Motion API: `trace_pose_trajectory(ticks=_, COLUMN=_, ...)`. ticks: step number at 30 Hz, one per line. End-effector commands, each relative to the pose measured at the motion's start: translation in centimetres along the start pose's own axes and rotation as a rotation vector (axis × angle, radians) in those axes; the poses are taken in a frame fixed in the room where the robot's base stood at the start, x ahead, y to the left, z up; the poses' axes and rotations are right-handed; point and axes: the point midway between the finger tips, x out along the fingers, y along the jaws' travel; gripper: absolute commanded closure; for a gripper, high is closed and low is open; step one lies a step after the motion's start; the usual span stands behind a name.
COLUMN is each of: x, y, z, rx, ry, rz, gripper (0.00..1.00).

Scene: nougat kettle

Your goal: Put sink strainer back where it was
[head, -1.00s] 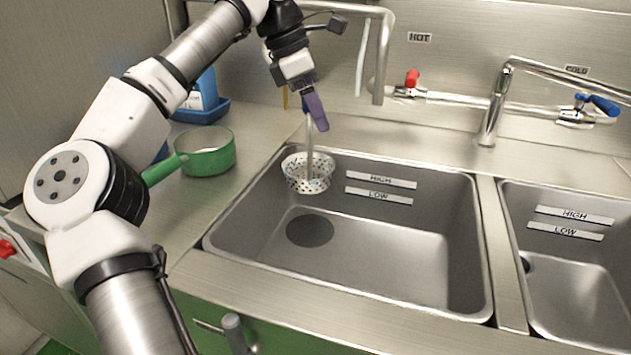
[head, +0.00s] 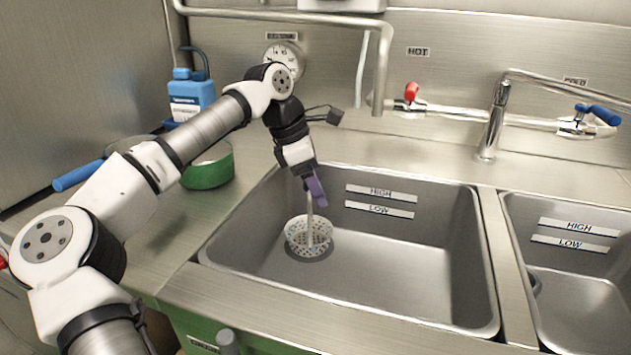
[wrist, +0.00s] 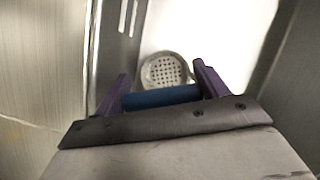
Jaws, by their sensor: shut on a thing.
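The sink strainer (head: 308,240) is a pale perforated basket with a thin upright stem. In the head view it is low in the left sink basin (head: 400,285), over the dark round drain, which it mostly covers. I cannot tell whether it touches the basin floor. My gripper (head: 315,192) has purple fingers and is shut on the top of the stem, above the basket. In the wrist view the perforated basket (wrist: 165,70) shows beyond the fingers, with a blue piece (wrist: 162,97) between them.
A green pan (head: 208,170) sits on the counter left of the basin, near a blue bottle (head: 190,95). A second basin (head: 580,290) is at the right. The faucet (head: 490,130) stands behind the divider. The left basin is otherwise empty.

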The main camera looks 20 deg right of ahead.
Motion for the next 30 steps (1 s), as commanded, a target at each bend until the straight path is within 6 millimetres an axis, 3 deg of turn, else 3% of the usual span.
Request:
trace_pose_trajectory(ticks=5, x=0.2, y=0.0, z=-0.1, rx=0.0, ry=-0.001, rz=0.0, gripper=0.78)
trace_pose_trajectory(ticks=6, x=0.3, y=0.0, z=-0.1, rx=0.0, ry=0.0, rz=0.0, gripper=0.26)
trace_pose_trajectory(ticks=11, x=0.3, y=0.0, z=-0.1, rx=0.0, ry=0.0, rz=0.0, gripper=0.06)
trace_pose_trajectory(ticks=22, x=-0.4, y=0.0, z=0.1, rx=0.0, ry=0.001, rz=0.001, gripper=0.06)
trace_pose_trajectory(ticks=30, x=-5.5, y=0.1, z=0.1, rx=-0.001, ry=0.0, rz=0.004, gripper=0.06)
